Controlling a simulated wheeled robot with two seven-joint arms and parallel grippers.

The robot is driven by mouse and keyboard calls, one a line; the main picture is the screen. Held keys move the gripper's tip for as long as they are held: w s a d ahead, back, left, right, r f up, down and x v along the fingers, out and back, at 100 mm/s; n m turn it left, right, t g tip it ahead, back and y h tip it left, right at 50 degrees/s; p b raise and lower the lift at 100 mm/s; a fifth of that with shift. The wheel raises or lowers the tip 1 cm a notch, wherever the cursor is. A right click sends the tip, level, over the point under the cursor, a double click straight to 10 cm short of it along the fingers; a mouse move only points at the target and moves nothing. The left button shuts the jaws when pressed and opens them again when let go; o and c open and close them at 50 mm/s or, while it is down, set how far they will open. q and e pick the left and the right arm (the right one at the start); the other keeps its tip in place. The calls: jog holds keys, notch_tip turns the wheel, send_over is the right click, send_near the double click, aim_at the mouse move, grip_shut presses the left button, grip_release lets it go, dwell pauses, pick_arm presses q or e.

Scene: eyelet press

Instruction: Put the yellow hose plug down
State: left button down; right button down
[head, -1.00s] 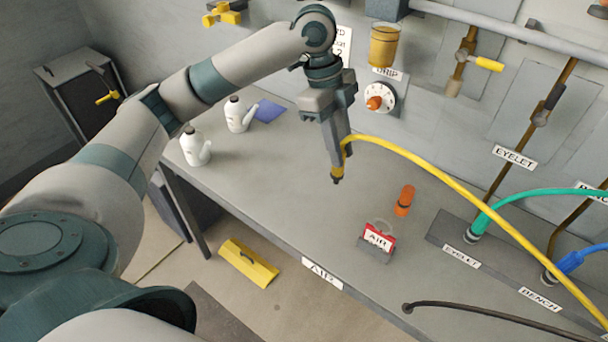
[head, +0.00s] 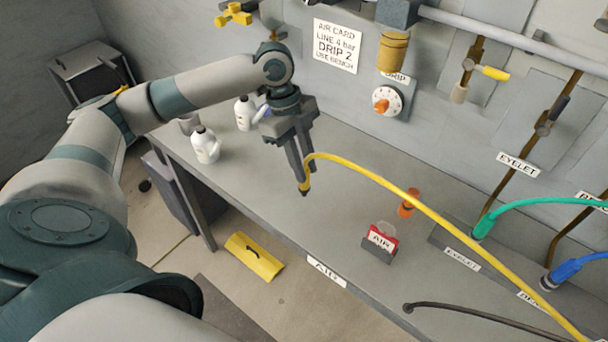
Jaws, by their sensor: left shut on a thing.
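The yellow hose (head: 432,213) arches in from the lower right over the bench. Its plug end (head: 305,185) is in my left gripper (head: 301,178), which is shut on it and points down. The dark tip of the plug shows just below the fingers, over the left part of the grey bench (head: 240,185). I cannot tell whether the tip touches the bench top. My right gripper is not in view.
Two white bottles (head: 205,146) stand left of the gripper. An orange cylinder (head: 408,202) and a red AIR tag block (head: 381,241) sit to the right. Green (head: 484,226) and blue (head: 550,279) hoses are plugged in at right. A black hose (head: 455,305) lies near the front edge.

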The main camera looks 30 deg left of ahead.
aim_at(308, 189)
pick_arm(q)
notch_tip(308, 189, down, 3)
jog(key=shift+r+p, duration=0.15)
jog(key=shift+p, duration=0.5)
jog(key=shift+f, duration=0.55)
jog(key=shift+f, duration=0.1)
jog(key=c, duration=1.6)
grip_release()
jog(key=shift+o, duration=0.2)
jog(key=shift+a+r, duration=0.2)
jog(key=shift+r, duration=0.45)
jog(key=b+v, duration=0.3)
jog(key=v, duration=0.8)
jog(key=shift+b, duration=0.3)
